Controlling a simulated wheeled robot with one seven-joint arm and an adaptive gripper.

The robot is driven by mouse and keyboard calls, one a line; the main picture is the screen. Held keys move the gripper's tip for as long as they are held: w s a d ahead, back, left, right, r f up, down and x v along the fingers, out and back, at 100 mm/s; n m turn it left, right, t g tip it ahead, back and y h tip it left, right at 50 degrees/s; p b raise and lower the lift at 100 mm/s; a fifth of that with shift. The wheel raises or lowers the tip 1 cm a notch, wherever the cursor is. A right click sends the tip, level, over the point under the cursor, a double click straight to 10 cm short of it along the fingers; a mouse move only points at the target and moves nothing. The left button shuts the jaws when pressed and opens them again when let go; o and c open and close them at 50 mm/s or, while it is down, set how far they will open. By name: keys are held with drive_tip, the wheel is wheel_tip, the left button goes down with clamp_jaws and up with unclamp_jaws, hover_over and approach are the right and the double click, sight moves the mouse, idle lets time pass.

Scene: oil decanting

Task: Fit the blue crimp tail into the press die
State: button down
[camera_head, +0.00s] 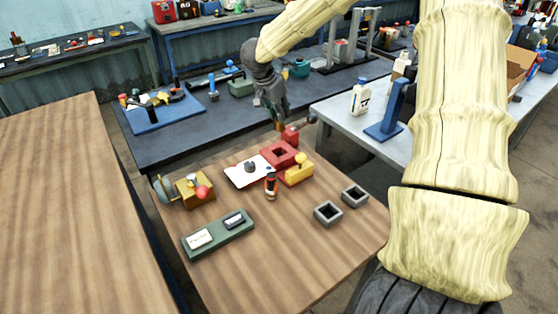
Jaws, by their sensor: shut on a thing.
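My gripper (274,108) hangs over the near right edge of the dark bench, just behind the red blocks. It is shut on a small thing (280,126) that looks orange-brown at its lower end. The thing is mostly hidden by the fingers, and I cannot tell whether it is the blue crimp tail. A red block with a dark square opening (279,154) stands on the wooden table below and may be the press die. A smaller red block (290,136) stands behind it. The held thing is above and apart from the opening.
A yellow knobbed device (297,172), a dark-and-orange cylinder (270,186) and white paper (240,178) are near the red blocks. Two grey square sockets (328,213) (354,196), a green tray (208,252) and a brass block (196,188) stand around. The wooden table's front is clear.

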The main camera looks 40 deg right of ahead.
sight(278, 130)
drive_tip(key=shift+f+b, duration=0.75)
drive_tip(key=shift+f, duration=0.8)
wheel_tip(278, 130, down, 6)
drive_tip(key=shift+r+p, duration=0.15)
drive_tip(key=shift+p, duration=0.25)
drive_tip(key=shift+s+a+f, duration=0.1)
drive_tip(key=shift+s+f, duration=0.15)
drive_tip(key=shift+f, duration=0.8)
drive_tip(key=f, duration=0.2)
drive_tip(key=shift+w+f, duration=0.3)
drive_tip(key=shift+f, duration=0.05)
drive_tip(key=shift+s+r, duration=0.1)
drive_tip(key=shift+r, duration=0.05)
drive_tip(key=c, duration=1.2)
unclamp_jaws()
drive_tip(key=shift+d, duration=0.2)
drive_tip(key=shift+a+r, duration=0.1)
drive_tip(key=shift+r, duration=0.1)
drive_tip(key=v, duration=1.2)
drive_tip(key=shift+b, duration=0.4)
